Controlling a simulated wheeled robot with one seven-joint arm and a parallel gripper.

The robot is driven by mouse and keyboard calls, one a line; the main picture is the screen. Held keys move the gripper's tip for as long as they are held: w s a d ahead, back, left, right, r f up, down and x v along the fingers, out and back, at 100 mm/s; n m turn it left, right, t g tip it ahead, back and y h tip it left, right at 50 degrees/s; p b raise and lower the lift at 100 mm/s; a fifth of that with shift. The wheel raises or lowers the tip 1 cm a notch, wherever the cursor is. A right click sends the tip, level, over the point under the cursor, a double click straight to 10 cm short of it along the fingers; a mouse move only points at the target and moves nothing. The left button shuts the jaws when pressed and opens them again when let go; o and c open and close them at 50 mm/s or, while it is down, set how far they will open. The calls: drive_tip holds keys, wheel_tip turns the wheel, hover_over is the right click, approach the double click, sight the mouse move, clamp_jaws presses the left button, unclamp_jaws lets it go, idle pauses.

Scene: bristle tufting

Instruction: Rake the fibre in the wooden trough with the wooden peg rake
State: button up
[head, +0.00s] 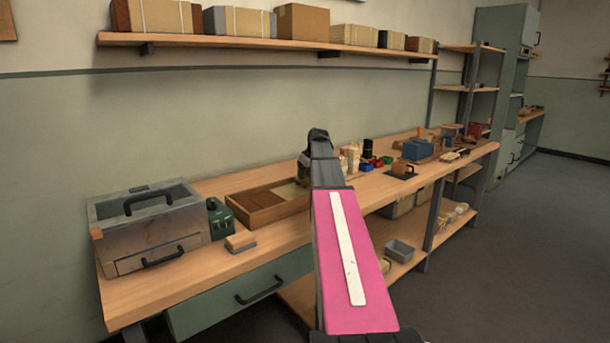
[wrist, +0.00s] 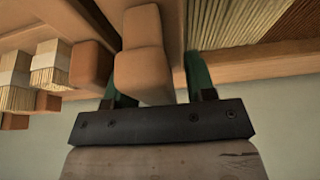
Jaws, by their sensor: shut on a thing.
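The wooden trough (head: 268,217) lies on the bench, left of my arm, with reddish-brown and pale fibre in it. My gripper (wrist: 152,78), with green fingers, is shut on a rounded wooden piece, which I take as the wooden peg rake (wrist: 142,70). Its pegs are not visible. In the head view my gripper (head: 304,165) is mostly hidden behind my arm, near the trough's right end.
Pale fibre bundles (wrist: 50,68) show left in the wrist view. Small colored bins (head: 372,163) and a blue box (head: 417,149) stand farther right.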

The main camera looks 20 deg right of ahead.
drive_tip(key=shift+d, duration=0.15)
drive_tip(key=s+a, duration=0.3)
drive_tip(key=a, duration=0.6)
drive_tip(key=s+a, duration=0.3)
drive_tip(key=a, duration=0.6)
drive_tip(key=s+a, duration=0.2)
drive_tip(key=a, duration=0.7)
drive_tip(key=shift+s+a, duration=0.3)
drive_tip(key=shift+s, duration=0.1)
drive_tip(key=w+d, duration=0.3)
drive_tip(key=d, duration=0.6)
drive_tip(key=w+d, duration=0.3)
drive_tip(key=d, duration=0.6)
drive_tip(key=w+d, duration=0.3)
drive_tip(key=d, duration=0.6)
drive_tip(key=shift+d, duration=0.3)
drive_tip(key=s+a, duration=0.3)
drive_tip(key=a, duration=0.6)
drive_tip(key=s+a, duration=0.3)
drive_tip(key=a, duration=0.6)
drive_tip(key=s+a, duration=0.3)
drive_tip(key=a, duration=0.6)
drive_tip(key=shift+a, duration=0.3)
